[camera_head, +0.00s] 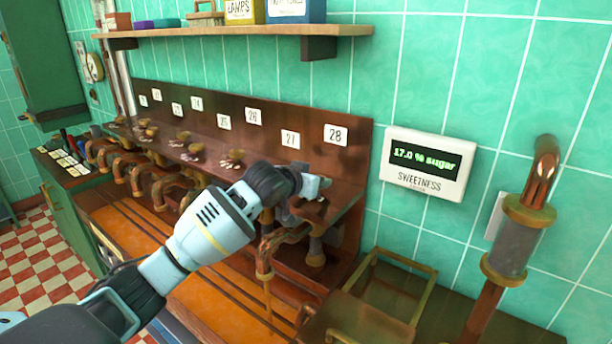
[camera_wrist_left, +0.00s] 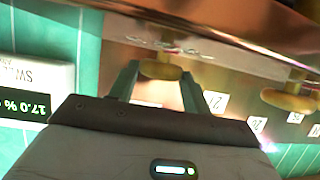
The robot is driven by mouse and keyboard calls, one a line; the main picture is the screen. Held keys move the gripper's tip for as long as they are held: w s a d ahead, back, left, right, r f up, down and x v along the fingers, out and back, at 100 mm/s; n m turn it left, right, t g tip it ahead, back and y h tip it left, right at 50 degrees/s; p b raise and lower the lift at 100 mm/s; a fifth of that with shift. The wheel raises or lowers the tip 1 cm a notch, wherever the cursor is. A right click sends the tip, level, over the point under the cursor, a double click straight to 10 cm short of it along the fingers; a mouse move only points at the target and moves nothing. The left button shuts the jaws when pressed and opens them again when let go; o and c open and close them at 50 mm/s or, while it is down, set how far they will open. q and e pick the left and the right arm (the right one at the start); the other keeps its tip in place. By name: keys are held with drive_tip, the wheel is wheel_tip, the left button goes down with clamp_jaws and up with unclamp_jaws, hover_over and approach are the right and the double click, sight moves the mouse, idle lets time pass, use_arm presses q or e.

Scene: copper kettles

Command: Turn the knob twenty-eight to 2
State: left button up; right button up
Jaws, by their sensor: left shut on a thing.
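The label 28 (camera_head: 335,134) is at the right end of the row on the brown panel. My left gripper (camera_head: 316,187) is at the shelf below that label. In the left wrist view my left gripper (camera_wrist_left: 158,84) has a finger on each side of a brass knob (camera_wrist_left: 160,70) and is shut on it. This is knob twenty-eight. In the head view the gripper hides most of the knob. Which number the knob points to cannot be told. White marks show beside it in the wrist view. My right gripper is not in view.
A white display (camera_head: 428,163) right of the panel reads 17.0 % sugar, SWEETNESS. The neighbouring knob (camera_wrist_left: 290,100) stands clear of my fingers. Copper spouts and pipes (camera_head: 275,245) hang below. A glass and copper tube (camera_head: 513,240) stands at the right. A wooden shelf (camera_head: 230,31) is above.

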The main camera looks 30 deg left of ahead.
use_arm(q)
drive_tip(key=n+y, duration=0.2)
drive_tip(key=y, duration=0.1)
drive_tip(key=shift+d+n, duration=0.35)
drive_tip(key=shift+n, duration=0.05)
drive_tip(key=shift+n+g+y, duration=0.3)
drive_tip(key=shift+n+y, duration=0.5)
drive_tip(key=shift+y, duration=0.4)
drive_tip(key=o, duration=1)
